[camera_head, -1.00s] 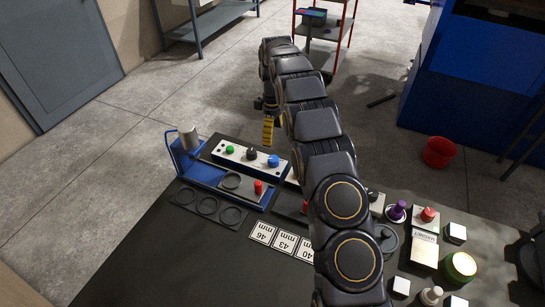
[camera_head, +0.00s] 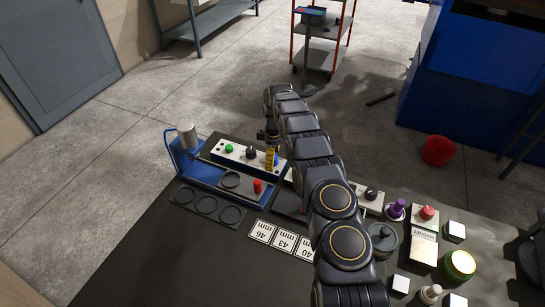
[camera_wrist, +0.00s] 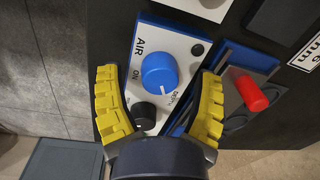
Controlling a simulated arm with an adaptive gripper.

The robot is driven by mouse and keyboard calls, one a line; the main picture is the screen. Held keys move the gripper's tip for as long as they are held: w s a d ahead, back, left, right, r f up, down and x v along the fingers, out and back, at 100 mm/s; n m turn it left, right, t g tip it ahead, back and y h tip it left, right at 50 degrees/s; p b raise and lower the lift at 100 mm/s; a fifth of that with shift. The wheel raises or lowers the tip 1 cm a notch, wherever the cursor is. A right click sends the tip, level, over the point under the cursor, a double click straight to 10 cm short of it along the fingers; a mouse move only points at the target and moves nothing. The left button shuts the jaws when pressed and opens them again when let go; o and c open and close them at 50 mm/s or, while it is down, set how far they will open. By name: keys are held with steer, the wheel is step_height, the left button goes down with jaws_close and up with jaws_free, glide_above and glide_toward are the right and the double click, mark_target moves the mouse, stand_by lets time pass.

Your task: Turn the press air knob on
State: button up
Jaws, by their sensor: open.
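The blue air knob (camera_wrist: 158,71) sits on a white panel (camera_wrist: 187,46) marked AIR. The word ON is printed to its left, and a second label, not clearly legible, is to its lower right. A pale mark on the knob's face points down in the wrist view. My gripper (camera_wrist: 157,74) is open, with one yellow finger on each side of the knob and visible gaps between. Contact cannot be told. In the head view my gripper (camera_head: 271,158) is over the right end of the panel (camera_head: 237,159) and mostly hides the blue knob.
A black knob (camera_head: 250,152) and green button (camera_head: 228,148) share the panel. A red knob (camera_wrist: 252,93) is on the blue press frame (camera_head: 206,176) just beside it. Number cards (camera_head: 284,242) and several small items stand to the right on the dark table (camera_head: 165,250).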

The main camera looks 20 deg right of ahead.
steer(key=c, duration=1.1)
steer(key=m, duration=0.4)
steer(key=shift+w+m, duration=0.1)
steer(key=shift+m, duration=0.3)
steer(key=m, duration=0.3)
steer(key=shift+m, duration=0.3)
steer(key=m, duration=0.3)
steer(key=shift+m+t, duration=0.3)
steer(key=shift+c, duration=0.2)
steer(key=shift+d+m, duration=0.1)
steer(key=shift+m, duration=2.2)
